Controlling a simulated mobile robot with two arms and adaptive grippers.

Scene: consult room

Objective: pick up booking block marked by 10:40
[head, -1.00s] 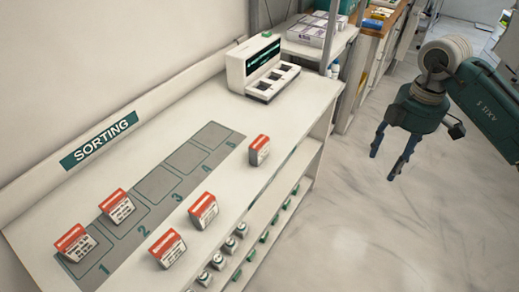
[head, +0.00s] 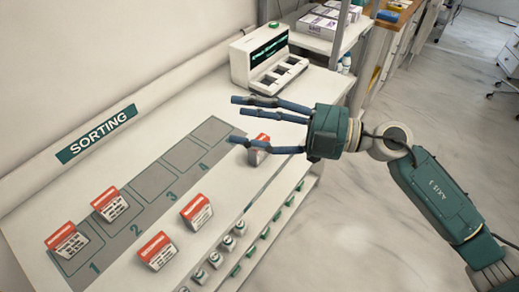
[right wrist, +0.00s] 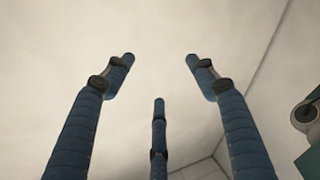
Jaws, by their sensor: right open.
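Several red-topped white booking blocks stand on the white sorting counter (head: 150,190). One block (head: 67,240) is on slot 1 and another (head: 110,204) on slot 2. Two more, a front block (head: 157,251) and a middle block (head: 196,211), stand off the slots toward the counter's front edge. A far block (head: 258,153) is partly hidden by my right gripper's lower finger. The printed times are too small to read. My right gripper (head: 240,119) is open and empty over the counter, fingers pointing left; they also show spread in the right wrist view (right wrist: 160,75). My left gripper is out of view.
A white device with a dark display (head: 266,58) stands at the counter's back end. A shelf with small jars (head: 228,243) runs below the front edge. A rack with boxes (head: 325,22) stands behind. Slots 3 and 4 are empty.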

